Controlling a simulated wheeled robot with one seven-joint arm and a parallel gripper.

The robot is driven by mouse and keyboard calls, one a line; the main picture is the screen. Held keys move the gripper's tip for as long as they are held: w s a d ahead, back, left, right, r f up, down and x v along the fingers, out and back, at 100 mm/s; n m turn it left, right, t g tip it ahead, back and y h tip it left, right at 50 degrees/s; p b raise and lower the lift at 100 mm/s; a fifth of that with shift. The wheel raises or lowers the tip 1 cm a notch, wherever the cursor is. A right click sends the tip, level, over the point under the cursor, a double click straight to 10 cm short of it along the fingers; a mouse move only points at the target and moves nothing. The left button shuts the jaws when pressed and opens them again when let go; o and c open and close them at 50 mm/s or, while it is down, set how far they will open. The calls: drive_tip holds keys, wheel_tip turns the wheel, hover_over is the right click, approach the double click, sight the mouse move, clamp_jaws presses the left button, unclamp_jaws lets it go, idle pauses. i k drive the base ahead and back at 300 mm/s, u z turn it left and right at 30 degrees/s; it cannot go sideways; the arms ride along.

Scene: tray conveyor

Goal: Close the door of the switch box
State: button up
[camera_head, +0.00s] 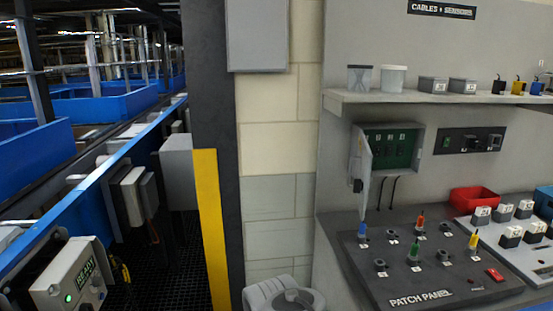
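The switch box (418,134) is a grey box fixed to the grey wall panel, below the shelf and above the bench. Its green inside with dark marks shows. Its door (364,165) stands open, swung out from the box's left side and seen nearly edge-on, with a small dark part near its lower end. The door is apart from the box's right edge. My gripper's fingers do not show. A rounded light-grey part at the bottom centre may be my arm, but I cannot tell for sure.
A patch panel (435,298) with coloured plugs covers the bench below the box. Two dark cables (393,190) hang under it. A red bin (474,199) and a switch plate (470,141) are to the right. A shelf (440,97) overhangs it. A yellow-edged post (208,215) stands left.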

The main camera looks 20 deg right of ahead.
sight(364, 158)
drive_tip(key=u, duration=0.4)
drive_tip(key=i, duration=0.95)
drive_tip(key=u, duration=0.15)
